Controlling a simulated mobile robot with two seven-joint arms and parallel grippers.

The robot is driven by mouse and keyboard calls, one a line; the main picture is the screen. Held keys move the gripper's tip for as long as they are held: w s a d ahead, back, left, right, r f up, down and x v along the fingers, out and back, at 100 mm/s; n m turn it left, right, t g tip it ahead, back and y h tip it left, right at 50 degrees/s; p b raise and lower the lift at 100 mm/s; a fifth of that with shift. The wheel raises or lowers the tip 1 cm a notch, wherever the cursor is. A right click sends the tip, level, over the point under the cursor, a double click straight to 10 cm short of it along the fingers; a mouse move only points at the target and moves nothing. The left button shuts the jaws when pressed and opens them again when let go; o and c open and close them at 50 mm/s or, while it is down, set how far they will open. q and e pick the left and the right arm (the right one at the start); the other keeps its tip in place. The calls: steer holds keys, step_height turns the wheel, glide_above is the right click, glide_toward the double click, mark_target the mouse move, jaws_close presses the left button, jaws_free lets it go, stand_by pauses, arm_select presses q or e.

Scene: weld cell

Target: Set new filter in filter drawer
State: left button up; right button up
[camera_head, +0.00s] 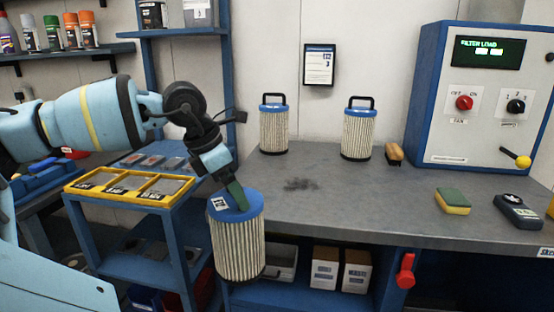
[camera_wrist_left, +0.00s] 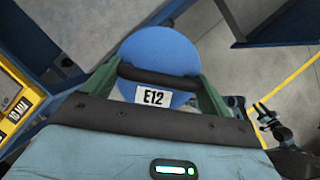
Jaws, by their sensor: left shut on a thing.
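My left gripper (camera_head: 237,196) is shut on the black handle of a pleated filter (camera_head: 238,248) with a blue top. The filter hangs roughly upright in front of the bench's left front edge. In the left wrist view the green fingers (camera_wrist_left: 160,82) are at the handle, over the blue top (camera_wrist_left: 160,48) with its label reading E12. Two similar filters stand on the bench, one at the back left (camera_head: 273,128) and one at the back middle (camera_head: 358,132), both with handles up. I cannot make out a filter drawer.
The grey bench (camera_head: 330,195) is mostly clear in the middle. A control box (camera_head: 485,95) reading FILTER LOAD, a sponge (camera_head: 453,201) and a dark device (camera_head: 517,211) are at right. A blue cart with a yellow tray (camera_head: 130,188) is at left. A red handle (camera_head: 405,270) is under the bench.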

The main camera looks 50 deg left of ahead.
mark_target(245, 218)
arm_select(q)
steer(key=d+f+m, duration=0.1)
steer(key=f+m, duration=0.1)
steer(key=d+f+m+h, duration=0.1)
steer(key=f+m, duration=0.1)
steer(key=w+d+f+m+g+h, duration=0.1)
steer(key=f, duration=0.1)
steer(key=shift+f+m, duration=0.4)
steer(key=w+d+f+m+g+y, duration=0.1)
steer(key=d+f+m+g, duration=0.3)
steer(key=d+m, duration=0.8)
steer(key=w+d+f+m+g+y, duration=0.2)
steer(key=w+d+f+m+g, duration=0.1)
steer(key=d+m, duration=1)
steer(key=f+m, duration=0.1)
steer(key=m, duration=0.1)
steer(key=shift+w+d+f+m+g, duration=0.25)
steer(key=shift+d+f+m+g, duration=0.05)
steer(key=shift+f+m+g, duration=0.1)
steer(key=shift+w, duration=0.1)
